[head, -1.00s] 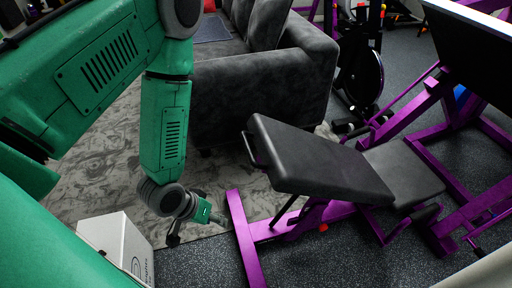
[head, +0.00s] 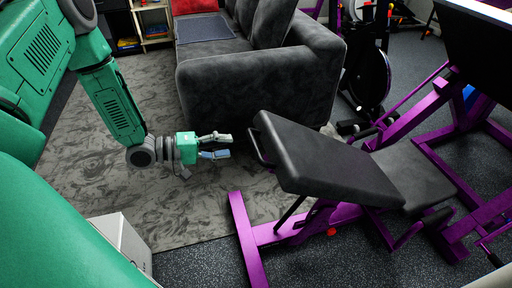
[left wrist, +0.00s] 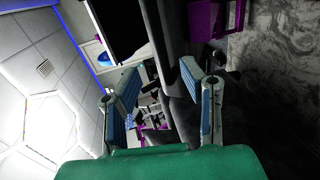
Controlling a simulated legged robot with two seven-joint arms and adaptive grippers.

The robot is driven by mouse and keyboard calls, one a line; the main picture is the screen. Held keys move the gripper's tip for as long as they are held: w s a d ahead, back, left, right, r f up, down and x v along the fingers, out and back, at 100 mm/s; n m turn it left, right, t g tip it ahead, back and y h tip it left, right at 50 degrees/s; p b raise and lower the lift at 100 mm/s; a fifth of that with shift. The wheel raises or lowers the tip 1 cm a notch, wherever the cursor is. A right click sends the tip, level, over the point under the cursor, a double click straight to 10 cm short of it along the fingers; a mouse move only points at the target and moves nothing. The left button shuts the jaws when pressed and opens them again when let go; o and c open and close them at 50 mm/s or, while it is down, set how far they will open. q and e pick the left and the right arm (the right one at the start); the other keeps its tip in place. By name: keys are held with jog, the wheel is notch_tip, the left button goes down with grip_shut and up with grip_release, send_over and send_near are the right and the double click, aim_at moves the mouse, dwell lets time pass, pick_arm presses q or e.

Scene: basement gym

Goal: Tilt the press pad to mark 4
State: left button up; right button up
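A black padded backrest, which I take as the press pad (head: 322,160), sits tilted on a purple press machine frame (head: 246,240), its raised end toward the left. A thin dark metal handle (head: 257,149) sticks out at that end. I can make out no number marks. My left gripper (head: 228,146) is open and empty, just left of the handle and apart from it, fingers pointing right. In the left wrist view its two fingers (left wrist: 159,72) are spread with nothing gripped between them. My right gripper is in neither view.
A dark grey sofa (head: 258,90) stands behind my left gripper. The machine's seat (head: 412,178) and a large black plate (head: 480,50) are at the right. A white box (head: 122,240) stands at the lower left.

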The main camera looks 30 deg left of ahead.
aim_at(256, 143)
pick_arm(q)
jog(key=b+x, duration=0.2)
jog(key=x, duration=0.7)
jog(key=shift+d, duration=0.25)
jog(key=shift+a, duration=0.3)
jog(key=shift+a+f, duration=0.1)
jog(key=shift+a, duration=0.05)
grip_shut()
